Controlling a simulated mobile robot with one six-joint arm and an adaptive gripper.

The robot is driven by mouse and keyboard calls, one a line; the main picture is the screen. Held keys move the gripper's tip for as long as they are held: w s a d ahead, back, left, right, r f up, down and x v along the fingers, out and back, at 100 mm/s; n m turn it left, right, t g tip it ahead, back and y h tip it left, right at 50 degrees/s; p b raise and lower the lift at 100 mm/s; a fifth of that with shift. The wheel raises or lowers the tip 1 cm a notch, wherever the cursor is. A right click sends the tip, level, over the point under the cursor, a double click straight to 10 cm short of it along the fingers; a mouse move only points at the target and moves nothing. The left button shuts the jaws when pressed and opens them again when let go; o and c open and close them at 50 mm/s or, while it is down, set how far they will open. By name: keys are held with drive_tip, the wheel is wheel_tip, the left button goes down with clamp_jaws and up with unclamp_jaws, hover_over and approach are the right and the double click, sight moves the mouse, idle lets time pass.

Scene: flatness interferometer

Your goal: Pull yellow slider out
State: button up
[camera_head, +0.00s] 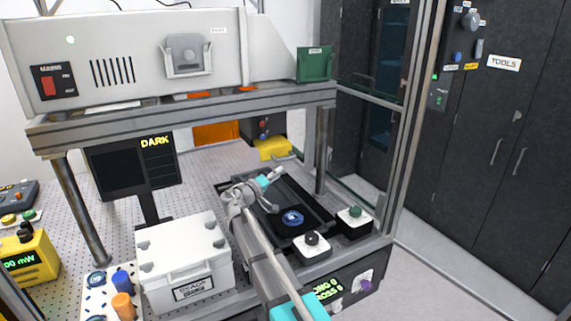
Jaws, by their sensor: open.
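The yellow slider (274,149) is a yellow block under the raised shelf, below a dark grey box, in the head view. A small pale handle or bar seems to stick out at its right front. My gripper (274,175) is open and empty, reaching up from the front of the bench. In the picture its tips lie just below the slider, with a visible gap between them. I cannot tell the exact depth between them. My own wrist hides part of the black tray below.
Shelf posts (321,150) flank the space. Buttons (312,243) sit at the front right.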

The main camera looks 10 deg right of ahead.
sight(286, 159)
drive_tip(key=shift+w+a+r+t, duration=0.25)
drive_tip(key=shift+a+r+t, duration=0.05)
drive_tip(key=shift+a, duration=0.15)
drive_tip(key=shift+w+a+r+t, duration=0.2)
drive_tip(key=shift+a+r+t, duration=0.1)
drive_tip(key=shift+a, duration=0.1)
drive_tip(key=shift+w+d, duration=0.1)
drive_tip(key=shift+p+x, duration=0.7)
drive_tip(key=shift+x, duration=2.95)
clamp_jaws()
